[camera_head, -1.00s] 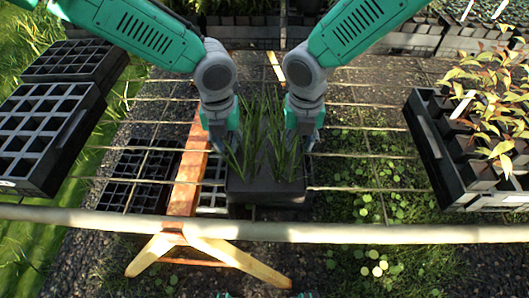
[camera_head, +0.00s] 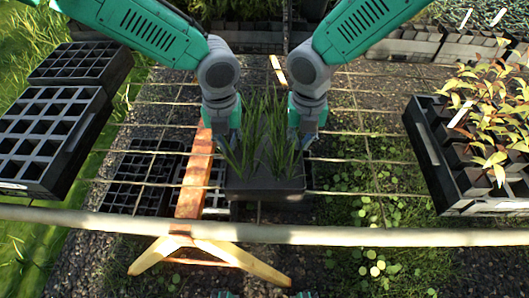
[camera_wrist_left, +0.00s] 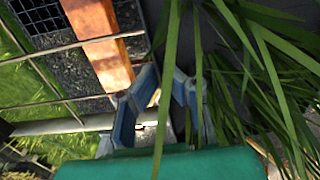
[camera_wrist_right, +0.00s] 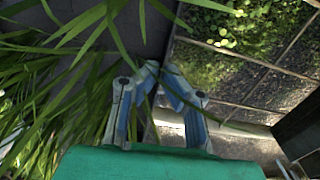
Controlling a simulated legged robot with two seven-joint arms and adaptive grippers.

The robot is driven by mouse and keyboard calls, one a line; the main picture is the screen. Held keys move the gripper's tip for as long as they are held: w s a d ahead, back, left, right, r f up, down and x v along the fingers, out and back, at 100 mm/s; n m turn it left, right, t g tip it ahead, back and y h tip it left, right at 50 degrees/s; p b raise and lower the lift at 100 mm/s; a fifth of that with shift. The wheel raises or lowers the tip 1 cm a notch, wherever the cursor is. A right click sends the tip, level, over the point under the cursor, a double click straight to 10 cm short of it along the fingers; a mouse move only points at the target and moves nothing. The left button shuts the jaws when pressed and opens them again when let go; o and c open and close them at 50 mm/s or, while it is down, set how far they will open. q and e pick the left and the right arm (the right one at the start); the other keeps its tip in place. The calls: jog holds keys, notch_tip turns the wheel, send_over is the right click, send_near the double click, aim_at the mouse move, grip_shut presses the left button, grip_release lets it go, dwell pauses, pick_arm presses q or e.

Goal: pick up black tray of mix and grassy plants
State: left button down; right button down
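A black tray (camera_head: 265,190) with tall grassy plants (camera_head: 262,138) is at the middle of the head view. My left gripper (camera_head: 224,150) is at its left side and my right gripper (camera_head: 302,148) at its right side. In the left wrist view, the left fingers (camera_wrist_left: 166,72) close in at the tray's edge, with leaves (camera_wrist_left: 260,70) across them. In the right wrist view, the right fingers (camera_wrist_right: 160,68) likewise narrow onto the tray's edge (camera_wrist_right: 157,30). Both look shut on the rim, though leaves hide part of the contact.
Empty black cell trays (camera_head: 50,140) are at the left, and a tray with reddish leafy plants (camera_head: 435,150) at the right. An orange wooden plank (camera_head: 195,175) runs beside the tray. A pale horizontal pole (camera_head: 350,235) crosses in front. Thin rods form a grid around.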

pick_arm(q)
jog(key=shift+d+r+p, duration=0.25)
jog(key=shift+r+p, duration=0.35)
jog(key=shift+r, duration=0.4)
jog(key=shift+d+r, duration=0.1)
jog(key=shift+d, duration=0.4)
jog(key=shift+a, duration=0.65)
